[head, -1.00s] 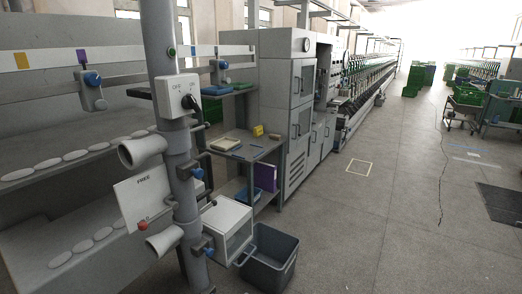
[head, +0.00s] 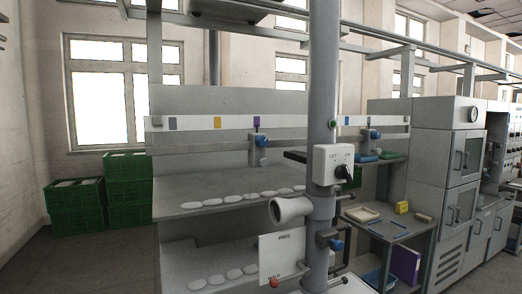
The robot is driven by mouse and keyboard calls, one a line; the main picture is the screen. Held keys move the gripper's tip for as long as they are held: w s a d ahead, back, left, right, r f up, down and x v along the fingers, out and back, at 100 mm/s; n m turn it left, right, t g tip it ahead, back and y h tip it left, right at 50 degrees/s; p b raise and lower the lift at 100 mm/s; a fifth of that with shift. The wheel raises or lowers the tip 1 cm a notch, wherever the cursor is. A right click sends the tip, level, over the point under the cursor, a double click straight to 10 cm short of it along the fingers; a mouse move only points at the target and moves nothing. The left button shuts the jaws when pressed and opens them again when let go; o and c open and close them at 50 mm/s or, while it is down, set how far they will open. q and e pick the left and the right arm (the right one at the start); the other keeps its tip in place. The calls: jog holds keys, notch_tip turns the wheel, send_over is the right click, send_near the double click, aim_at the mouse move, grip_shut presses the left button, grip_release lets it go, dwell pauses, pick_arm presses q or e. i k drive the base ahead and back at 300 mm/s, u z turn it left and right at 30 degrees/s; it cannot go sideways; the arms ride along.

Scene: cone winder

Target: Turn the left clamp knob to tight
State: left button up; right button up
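Two clamps with blue knobs sit on the long pale rail (head: 190,124) above the grey shelves. The left blue knob (head: 262,141) is on a grey clamp block (head: 258,156), below a purple mark (head: 257,122). The right blue knob (head: 375,135) is on a similar clamp to the right of the post. Whether either knob is tight cannot be told at this size. Neither of my grippers shows in the head view.
A thick grey post (head: 322,90) stands in front of the rail, carrying a switch box (head: 333,165), a horn-shaped nozzle (head: 290,210) and a white sign (head: 282,257). Green crates (head: 75,207) are stacked at left. A small table (head: 395,226) and grey cabinets (head: 462,160) stand at right.

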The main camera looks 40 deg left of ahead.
aim_at(260, 141)
jog(key=z, duration=1.05)
jog(key=k, duration=0.9)
jog(key=u, duration=1.35)
jog(key=i, duration=0.5)
